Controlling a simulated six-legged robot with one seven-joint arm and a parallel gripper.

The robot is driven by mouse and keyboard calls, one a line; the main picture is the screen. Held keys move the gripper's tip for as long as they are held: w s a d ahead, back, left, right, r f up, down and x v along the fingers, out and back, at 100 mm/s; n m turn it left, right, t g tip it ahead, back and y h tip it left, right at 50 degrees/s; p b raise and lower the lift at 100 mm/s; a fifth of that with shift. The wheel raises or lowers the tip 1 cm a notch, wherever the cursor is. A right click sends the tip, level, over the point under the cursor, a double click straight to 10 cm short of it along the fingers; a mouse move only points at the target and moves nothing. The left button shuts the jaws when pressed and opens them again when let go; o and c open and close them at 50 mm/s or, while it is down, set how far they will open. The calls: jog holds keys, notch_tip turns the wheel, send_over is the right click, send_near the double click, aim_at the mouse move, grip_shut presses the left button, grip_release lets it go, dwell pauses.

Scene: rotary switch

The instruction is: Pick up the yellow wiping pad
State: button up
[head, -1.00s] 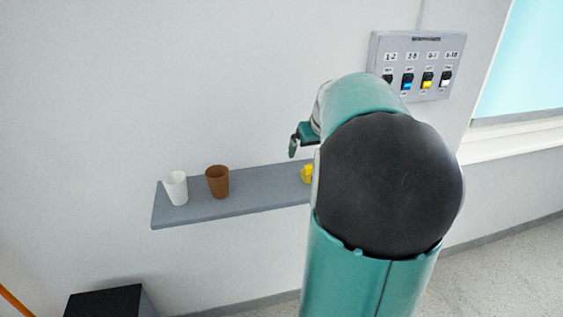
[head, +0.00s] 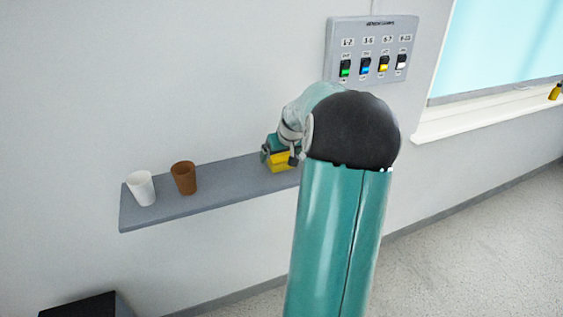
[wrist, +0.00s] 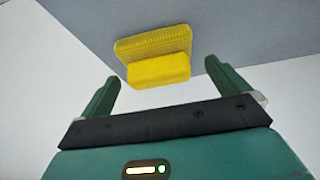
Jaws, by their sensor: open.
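The yellow wiping pad (head: 281,162) lies on the grey wall shelf, close to my gripper in the head view. In the wrist view the pad (wrist: 155,57) has a wide textured part and a smooth block on it. My gripper (wrist: 162,85) is open, with one green finger to the left and one to the right of the pad's line. The pad appears just beyond the fingertips, and nothing is held. In the head view my gripper (head: 280,157) is partly hidden by my arm, and I cannot tell there whether it touches the pad.
The grey shelf (head: 225,197) also carries a white cup (head: 140,188) and a brown cup (head: 184,178) to the left. A switch panel (head: 372,50) is on the wall above my arm. A black box (head: 80,306) stands low at the left. A window is at the right.

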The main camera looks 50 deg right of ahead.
jog(key=shift+x, duration=1.1)
jog(key=shift+c, duration=0.2)
jog(key=c, duration=1)
jog(key=shift+r, duration=0.45)
notch_tip(320, 180, up, 2)
jog(key=shift+r, duration=0.1)
jog(key=w+a+r, duration=0.1)
jog(key=a+r, duration=0.2)
jog(key=a, duration=0.1)
jog(key=w+a+r, duration=0.1)
jog(key=a+r, duration=0.2)
jog(key=a, duration=0.2)
jog(key=w+a+r, duration=0.2)
jog(key=a+r, duration=0.2)
jog(key=shift+a, duration=0.2)
